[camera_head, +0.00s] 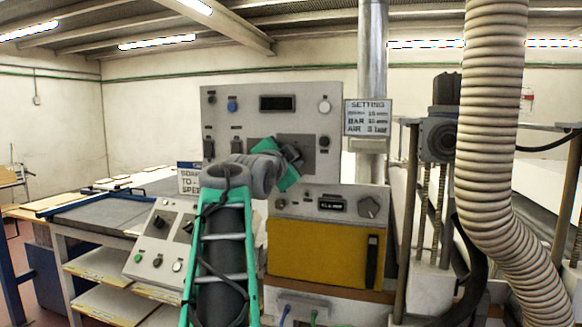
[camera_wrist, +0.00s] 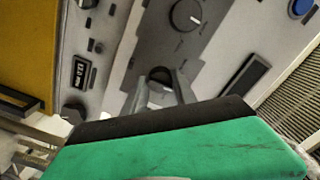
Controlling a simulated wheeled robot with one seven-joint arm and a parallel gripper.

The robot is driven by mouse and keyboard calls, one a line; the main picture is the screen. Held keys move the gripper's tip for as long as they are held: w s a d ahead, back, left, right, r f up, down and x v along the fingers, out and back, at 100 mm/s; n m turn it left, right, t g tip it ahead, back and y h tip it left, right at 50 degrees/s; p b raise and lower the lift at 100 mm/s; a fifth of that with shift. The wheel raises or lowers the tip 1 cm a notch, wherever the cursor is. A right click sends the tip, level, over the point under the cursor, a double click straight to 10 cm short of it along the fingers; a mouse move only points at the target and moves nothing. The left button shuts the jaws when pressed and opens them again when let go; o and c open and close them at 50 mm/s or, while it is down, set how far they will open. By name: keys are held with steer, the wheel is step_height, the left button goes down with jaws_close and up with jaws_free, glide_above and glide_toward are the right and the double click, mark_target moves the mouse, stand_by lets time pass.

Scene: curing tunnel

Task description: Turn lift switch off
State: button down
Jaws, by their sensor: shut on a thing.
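My arm reaches to the upright grey control panel (camera_head: 222,104), and my gripper (camera_head: 298,152) is at the darker grey plate (camera_head: 308,158) on it. In the wrist view my gripper (camera_wrist: 160,92) has its fingers shut on a small dark switch knob (camera_wrist: 160,74) on that plate. Only part of the knob shows between the fingers. Its label and setting cannot be read. A larger round dial (camera_wrist: 185,14) sits on the same plate, apart from my fingers. In the head view my gripper hides the held knob.
Below the panel is a yellow-fronted box (camera_head: 310,256) with a display and dial. A sloped button console (camera_head: 150,250) stands left. A settings sign (camera_head: 367,117), metal pipe (camera_head: 372,50) and ribbed hose (camera_head: 495,120) are on the right. A blue button (camera_head: 232,106) is on the panel.

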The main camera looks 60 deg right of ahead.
steer(key=shift+m, duration=0.4)
steer(key=c, duration=1)
jaws_free()
steer(key=s+a+b, duration=0.1)
steer(key=a+b, duration=0.1)
steer(key=a, duration=0.5)
steer(key=shift+a, duration=0.35)
steer(key=shift+s, duration=0.1)
